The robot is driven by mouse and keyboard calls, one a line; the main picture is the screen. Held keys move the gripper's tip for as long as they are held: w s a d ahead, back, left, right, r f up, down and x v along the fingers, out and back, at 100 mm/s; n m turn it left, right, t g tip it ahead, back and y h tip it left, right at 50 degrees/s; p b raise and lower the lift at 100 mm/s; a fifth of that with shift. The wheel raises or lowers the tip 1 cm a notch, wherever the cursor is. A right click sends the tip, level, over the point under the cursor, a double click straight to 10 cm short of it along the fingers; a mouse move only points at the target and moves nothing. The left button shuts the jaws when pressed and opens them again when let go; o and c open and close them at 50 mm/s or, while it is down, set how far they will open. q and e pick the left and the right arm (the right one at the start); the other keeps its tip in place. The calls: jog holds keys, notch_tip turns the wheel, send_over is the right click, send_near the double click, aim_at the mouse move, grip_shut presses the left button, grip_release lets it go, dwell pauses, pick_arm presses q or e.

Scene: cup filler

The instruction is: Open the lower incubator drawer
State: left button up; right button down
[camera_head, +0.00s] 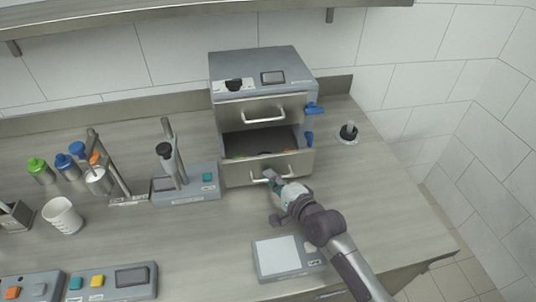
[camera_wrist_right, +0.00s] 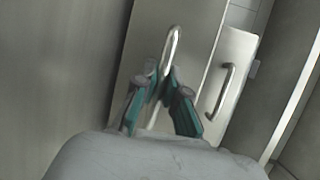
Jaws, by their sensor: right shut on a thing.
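The incubator (camera_head: 262,70) is a grey box at the back of the counter with two drawers. The lower drawer (camera_head: 240,176) stands pulled out, and its open inside shows above its front panel. The upper drawer (camera_head: 240,116) is shut. My right gripper (camera_head: 270,178) is shut on the lower drawer handle (camera_head: 288,176). In the right wrist view, the teal fingers (camera_wrist_right: 163,88) close around the curved metal lower handle (camera_wrist_right: 172,48), and the upper drawer handle (camera_wrist_right: 226,92) shows to the right. My left gripper is not in view.
A stand device (camera_head: 186,188) is left of the incubator. A flat scale (camera_head: 288,258) lies in front, near my right arm. A white cup (camera_head: 62,216) and capped bottles (camera_head: 40,170) stand at the left. The counter right of the incubator is mostly clear.

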jog(key=s+p, duration=0.1)
jog(key=s, duration=0.1)
jog(key=s+d+p, duration=0.1)
jog(key=s, duration=0.2)
jog(key=shift+s, duration=0.25)
jog(key=shift+s+d+p, duration=0.15)
jog(key=shift+s+p, duration=0.15)
jog(key=shift+s, duration=0.25)
jog(key=c, duration=1.2)
grip_release()
jog(key=shift+s+d, duration=0.1)
jog(key=v, duration=1.1)
jog(key=shift+s+d+r, duration=0.1)
jog(key=shift+s+d, duration=0.1)
jog(key=shift+s, duration=0.15)
